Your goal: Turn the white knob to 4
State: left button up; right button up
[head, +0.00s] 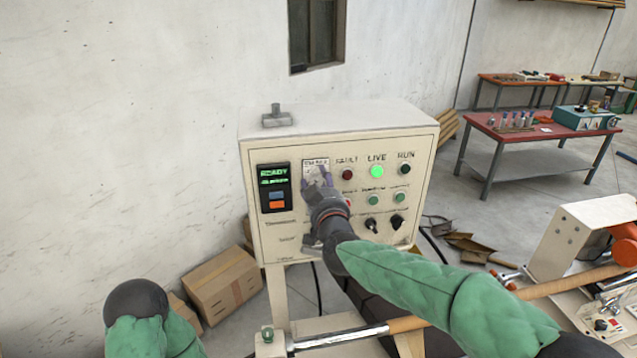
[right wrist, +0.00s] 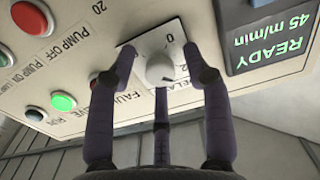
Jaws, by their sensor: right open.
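The white knob (right wrist: 160,68) sits on a pale dial plate on the control panel, seen upside down in the right wrist view. The numbers 0 and 2 show beside it; where it points I cannot tell. My right gripper (right wrist: 164,66) is open, with its dark fingers spread on both sides of the knob and a third finger below it in the picture. I cannot tell whether they touch it. In the head view my right gripper (head: 322,182) is in front of the panel (head: 285,235) and hides the knob. My left gripper is not in view.
Left of the dial is a display (head: 273,176) reading READY, with blue and orange buttons below. To the right are lamps, including a lit green LIVE lamp (head: 377,171), and black knobs (head: 397,222). A cardboard box (head: 222,284) and a red table (head: 540,135) stand apart.

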jog(key=shift+s, duration=0.1)
jog(key=shift+c, duration=0.5)
jog(key=shift+r, duration=0.1)
grip_shut()
jog(key=m+b, duration=0.3)
jog(key=m, duration=0.1)
jog(key=m+b, duration=0.3)
jog(key=m, duration=0.1)
jog(key=m+b, duration=0.2)
jog(key=m, duration=0.3)
jog(key=shift+d+b, duration=0.1)
jog(key=shift+b, duration=0.25)
jog(key=m+b, duration=0.2)
jog(key=m, duration=0.2)
jog(key=shift+m, duration=0.4)
jog(key=shift+r, duration=0.1)
